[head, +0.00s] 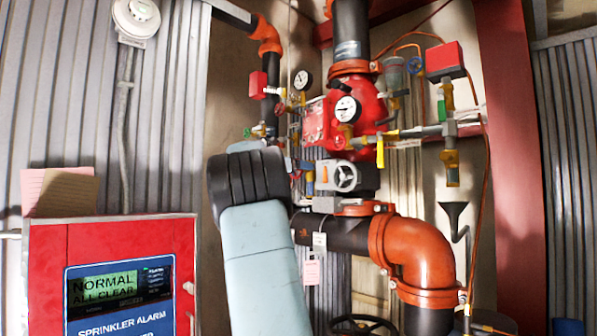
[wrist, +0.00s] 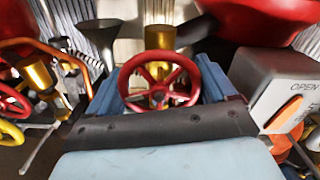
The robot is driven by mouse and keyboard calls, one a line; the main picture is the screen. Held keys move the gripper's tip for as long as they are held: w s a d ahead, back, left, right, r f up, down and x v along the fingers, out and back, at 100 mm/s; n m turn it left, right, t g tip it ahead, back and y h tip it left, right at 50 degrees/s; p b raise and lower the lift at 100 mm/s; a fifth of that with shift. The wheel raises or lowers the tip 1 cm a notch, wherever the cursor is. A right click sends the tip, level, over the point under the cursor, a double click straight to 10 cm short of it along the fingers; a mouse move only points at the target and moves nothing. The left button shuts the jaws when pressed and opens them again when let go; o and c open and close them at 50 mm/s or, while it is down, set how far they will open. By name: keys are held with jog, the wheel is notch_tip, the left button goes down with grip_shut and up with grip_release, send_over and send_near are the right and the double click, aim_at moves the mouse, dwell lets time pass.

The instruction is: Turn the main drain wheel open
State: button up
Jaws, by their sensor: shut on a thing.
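The main drain wheel, a red spoked handwheel (wrist: 134,92), faces me in the middle of the wrist view. It sits in front of a brass valve body (wrist: 158,38). My gripper (wrist: 160,84) is shut on the wheel, with one blue-grey finger at its left rim and one at its right. The lower rim is close to the dark edge of my wrist. In the head view my own forearm covers the wheel, and I cannot make out the gripper there. How far the wheel is turned cannot be told.
A grey box marked OPEN (wrist: 287,85) with an orange indicator stands close on the right. A funnel (wrist: 97,38) is behind. The head view shows an alarm panel (head: 112,243) and orange elbow (head: 425,248).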

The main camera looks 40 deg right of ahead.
jog(key=shift+w+f, duration=0.15)
jog(key=shift+f, duration=0.2)
jog(key=o, duration=0.7)
jog(key=shift+o, duration=0.8)
jog(key=shift+r, duration=0.15)
jog(key=s+a, duration=0.1)
jog(key=a, duration=1.2)
jog(key=shift+a, duration=0.4)
